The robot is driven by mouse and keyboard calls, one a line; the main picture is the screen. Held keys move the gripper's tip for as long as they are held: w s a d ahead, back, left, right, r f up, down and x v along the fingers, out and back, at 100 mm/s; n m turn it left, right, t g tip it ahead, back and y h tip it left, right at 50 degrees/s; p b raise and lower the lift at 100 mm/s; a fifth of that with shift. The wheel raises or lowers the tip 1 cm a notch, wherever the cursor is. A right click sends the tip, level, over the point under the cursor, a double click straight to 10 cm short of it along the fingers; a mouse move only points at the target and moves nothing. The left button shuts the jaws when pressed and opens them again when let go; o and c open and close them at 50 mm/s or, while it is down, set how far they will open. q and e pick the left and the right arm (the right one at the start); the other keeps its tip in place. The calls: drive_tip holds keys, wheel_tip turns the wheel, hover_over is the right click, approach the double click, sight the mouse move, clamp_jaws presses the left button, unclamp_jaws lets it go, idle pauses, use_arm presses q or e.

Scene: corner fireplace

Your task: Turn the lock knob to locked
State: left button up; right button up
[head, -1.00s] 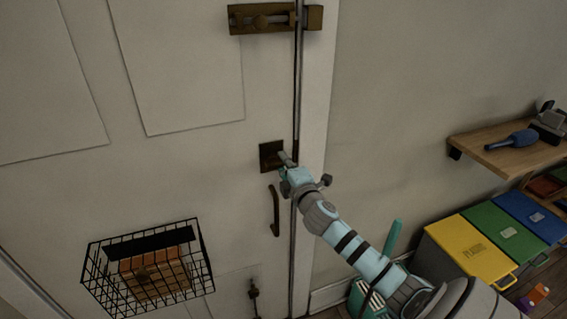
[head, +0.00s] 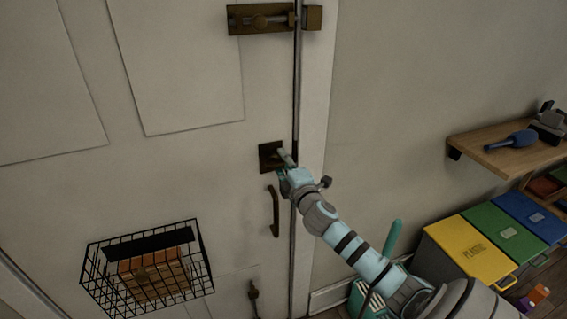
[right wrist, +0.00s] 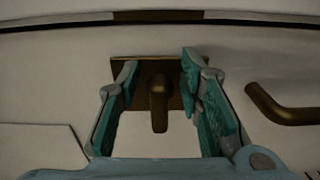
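The lock knob (right wrist: 158,100) is a small brown lever on a dark square plate (head: 270,157) near the door's right edge. The knob itself is hidden or too small to make out in the head view. My right gripper (right wrist: 160,78) is open, with its teal-padded fingers on either side of the knob. Gaps show between the knob and both fingers in the right wrist view. In the head view the right gripper (head: 284,164) is at the plate's right side. My left gripper is not in view.
A curved door handle (head: 274,212) is just below the plate, and a slide bolt (head: 262,19) is above. A wire basket (head: 205,262) hangs low on the door. A wooden shelf (head: 500,160) and coloured bins (head: 470,250) are at the right.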

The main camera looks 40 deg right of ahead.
drive_tip(key=v, duration=1.2)
